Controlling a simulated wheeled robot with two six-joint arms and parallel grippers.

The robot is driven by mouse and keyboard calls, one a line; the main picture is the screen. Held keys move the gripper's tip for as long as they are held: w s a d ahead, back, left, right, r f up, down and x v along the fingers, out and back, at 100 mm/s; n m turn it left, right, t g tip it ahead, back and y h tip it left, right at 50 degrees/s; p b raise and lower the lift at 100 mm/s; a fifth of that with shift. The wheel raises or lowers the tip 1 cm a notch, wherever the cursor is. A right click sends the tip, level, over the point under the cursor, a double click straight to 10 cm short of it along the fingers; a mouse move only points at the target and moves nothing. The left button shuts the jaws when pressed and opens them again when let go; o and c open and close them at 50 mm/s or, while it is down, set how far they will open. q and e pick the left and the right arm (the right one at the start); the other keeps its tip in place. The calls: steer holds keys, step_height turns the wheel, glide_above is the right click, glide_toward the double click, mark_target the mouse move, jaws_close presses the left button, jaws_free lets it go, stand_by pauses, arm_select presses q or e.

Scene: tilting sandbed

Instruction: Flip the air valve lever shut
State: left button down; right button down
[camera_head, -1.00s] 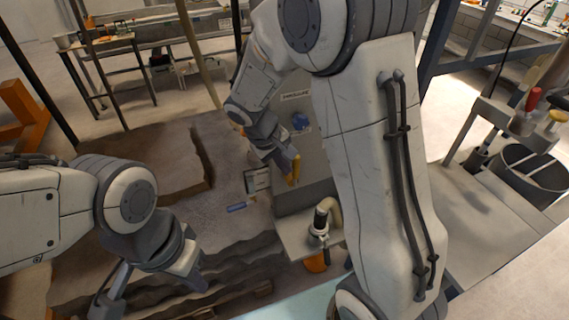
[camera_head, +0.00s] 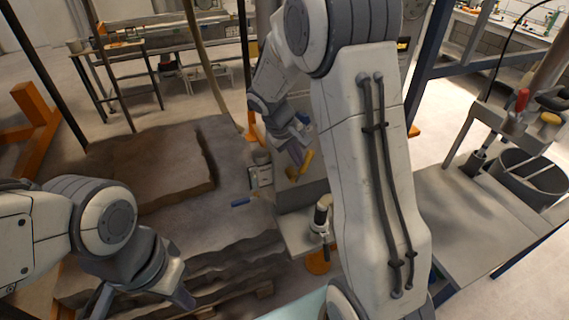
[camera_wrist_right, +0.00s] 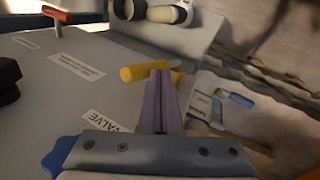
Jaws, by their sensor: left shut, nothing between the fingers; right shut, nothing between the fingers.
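The air valve lever is a yellow handle (camera_head: 302,167) on the grey panel housing in the middle of the head view. It also shows in the right wrist view (camera_wrist_right: 136,73), sticking out to both sides of my fingertips. My right gripper (camera_head: 296,152) is shut and empty, its tips right at the lever; I cannot tell whether they touch it. In the right wrist view its fingers (camera_wrist_right: 161,75) lie together and cover part of the lever. My left gripper (camera_head: 187,300) is low at the left over the sandbed, shut and empty, away from the lever.
A blue knob (camera_wrist_right: 60,155) sits on the panel near my right gripper, and a red handle (camera_wrist_right: 58,14) stands farther off. A pipe fitting (camera_head: 322,215) stands below the lever. The sandbed (camera_head: 140,165) spreads left. My right upper arm hides part of the panel.

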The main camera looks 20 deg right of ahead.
steer(key=b+v, duration=0.1)
steer(key=v, duration=1.1)
steer(key=shift+s+d+r+b, duration=0.2)
steer(key=shift+s+d+b, duration=0.1)
steer(key=shift+b, duration=0.1)
steer(key=s+a+f+n+y+b, duration=0.25)
steer(key=s+a+f, duration=0.25)
steer(key=s+a, duration=0.5)
steer(key=s+a+f+n+y+b, duration=0.1)
steer(key=s+a+f, duration=0.2)
steer(key=s+a, duration=0.2)
steer(key=s+a+f+n+y+b, duration=0.1)
steer(key=s+a+f, duration=0.3)
steer(key=s, duration=0.6)
steer(key=shift+s+a+f+n+g+y+b, duration=0.25)
steer(key=shift+a+n+y, duration=0.2)
steer(key=shift+a+n, duration=0.3)
